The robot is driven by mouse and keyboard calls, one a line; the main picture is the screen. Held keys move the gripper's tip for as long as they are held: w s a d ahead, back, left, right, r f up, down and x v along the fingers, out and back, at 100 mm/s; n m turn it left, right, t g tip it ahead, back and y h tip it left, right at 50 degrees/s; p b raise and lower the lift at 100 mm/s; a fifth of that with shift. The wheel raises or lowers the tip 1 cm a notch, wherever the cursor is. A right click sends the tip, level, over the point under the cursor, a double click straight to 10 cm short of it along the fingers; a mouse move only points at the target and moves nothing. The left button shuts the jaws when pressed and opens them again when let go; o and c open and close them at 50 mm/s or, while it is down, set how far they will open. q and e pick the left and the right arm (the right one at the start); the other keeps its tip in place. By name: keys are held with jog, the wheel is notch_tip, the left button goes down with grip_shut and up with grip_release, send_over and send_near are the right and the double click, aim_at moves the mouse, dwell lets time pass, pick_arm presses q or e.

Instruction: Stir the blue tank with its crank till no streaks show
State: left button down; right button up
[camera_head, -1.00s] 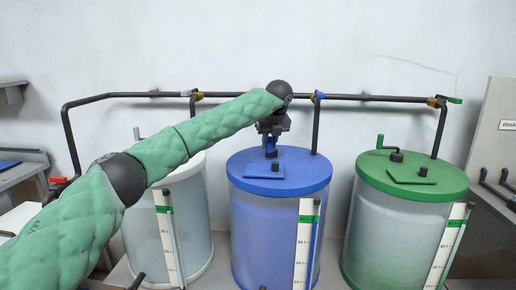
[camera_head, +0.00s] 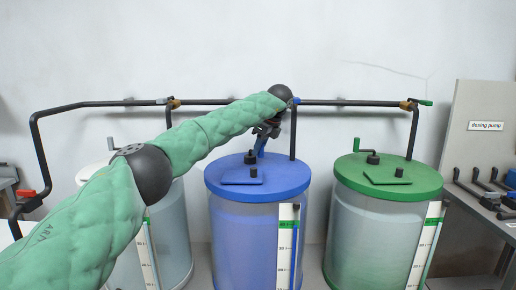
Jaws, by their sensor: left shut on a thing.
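The blue tank (camera_head: 243,235) stands in the middle of the row under a blue lid (camera_head: 285,180). Its crank has a black hub (camera_head: 250,158) on the lid and a blue handle (camera_head: 261,146) rising behind and to the right of the hub. My left gripper (camera_head: 264,136) reaches over from the left and is shut on the crank handle. My own forearm and wrist partly cover the fingers. The liquid shows blue through the wall; I cannot tell at this size whether faint streaks remain. My right gripper is out of view.
A white tank (camera_head: 176,235) stands left, partly behind my arm. A green tank (camera_head: 375,240) with its own crank (camera_head: 361,146) stands right. A black pipe (camera_head: 340,103) runs behind the tanks, with a drop pipe close to my gripper. A dosing pump bench is far right.

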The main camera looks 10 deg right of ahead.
pick_arm(q)
jog(key=shift+f, duration=0.35)
jog(key=c, duration=1.3)
grip_release()
jog(key=shift+o, duration=0.2)
jog(key=shift+w+a, duration=0.1)
jog(key=shift+w, duration=0.05)
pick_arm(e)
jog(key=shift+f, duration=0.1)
pick_arm(q)
jog(key=shift+r, duration=0.1)
jog(key=shift+d+r, duration=0.3)
jog(key=shift+r, duration=0.3)
jog(key=v, duration=0.6)
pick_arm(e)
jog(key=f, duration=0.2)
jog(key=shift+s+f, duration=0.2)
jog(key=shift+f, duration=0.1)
pick_arm(q)
jog(key=shift+r, duration=0.1)
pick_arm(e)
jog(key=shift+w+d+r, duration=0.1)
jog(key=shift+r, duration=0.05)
